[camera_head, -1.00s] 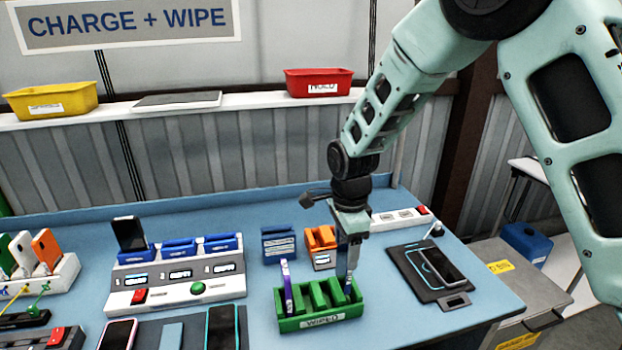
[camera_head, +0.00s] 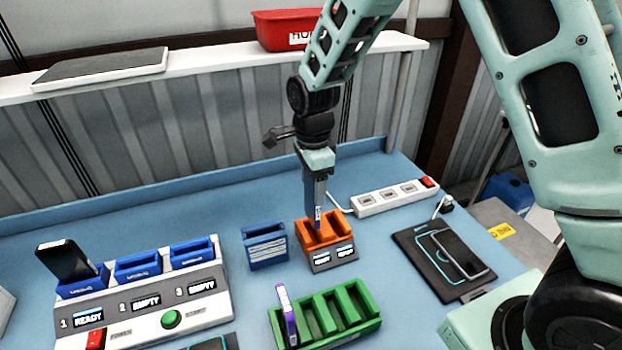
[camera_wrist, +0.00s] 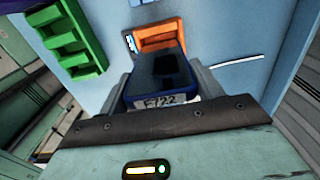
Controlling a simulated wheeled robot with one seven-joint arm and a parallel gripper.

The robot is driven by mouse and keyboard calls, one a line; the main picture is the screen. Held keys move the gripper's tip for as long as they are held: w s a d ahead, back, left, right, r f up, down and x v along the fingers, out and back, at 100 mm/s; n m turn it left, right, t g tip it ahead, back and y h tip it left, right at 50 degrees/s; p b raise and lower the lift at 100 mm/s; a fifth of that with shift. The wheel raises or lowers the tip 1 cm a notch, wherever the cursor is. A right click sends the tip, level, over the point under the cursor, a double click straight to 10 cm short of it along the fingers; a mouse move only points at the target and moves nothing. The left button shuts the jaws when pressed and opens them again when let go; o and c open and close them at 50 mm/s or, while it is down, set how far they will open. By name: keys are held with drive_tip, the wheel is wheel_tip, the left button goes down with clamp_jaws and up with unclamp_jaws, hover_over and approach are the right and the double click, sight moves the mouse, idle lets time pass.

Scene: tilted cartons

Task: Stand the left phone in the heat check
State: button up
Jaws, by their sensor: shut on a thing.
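My gripper (camera_head: 316,198) is shut on a phone in a dark blue case (camera_head: 318,216). In the wrist view the phone (camera_wrist: 156,76) shows a dark glossy face and a label reading about "E722". My gripper points down over an orange two-slot holder (camera_head: 337,236), which has two small lit displays on its grey front. The phone's lower end is at the left slot, upright; I cannot tell whether it is inside. The holder (camera_wrist: 160,38) is partly hidden behind the phone in the wrist view. A purple phone (camera_head: 286,312) stands in the green rack's left slot.
The green rack (camera_head: 345,335) is in front of the orange holder. A blue holder (camera_head: 264,250) stands close on its left, a white power strip (camera_head: 385,198) behind right. A black pad (camera_head: 428,275) with a phone is right; the white charging station (camera_head: 165,322) is left.

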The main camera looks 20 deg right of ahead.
sight(313, 206)
drive_tip(key=shift+f+b, duration=2.1)
drive_tip(key=shift+f, duration=1.35)
drive_tip(key=shift+f, duration=0.3)
drive_tip(key=o, duration=1)
drive_tip(key=shift+r, duration=0.1)
wheel_tip(313, 206, up, 17)
drive_tip(key=b, duration=0.3)
drive_tip(key=shift+r, duration=0.1)
drive_tip(key=shift+r, duration=0.1)
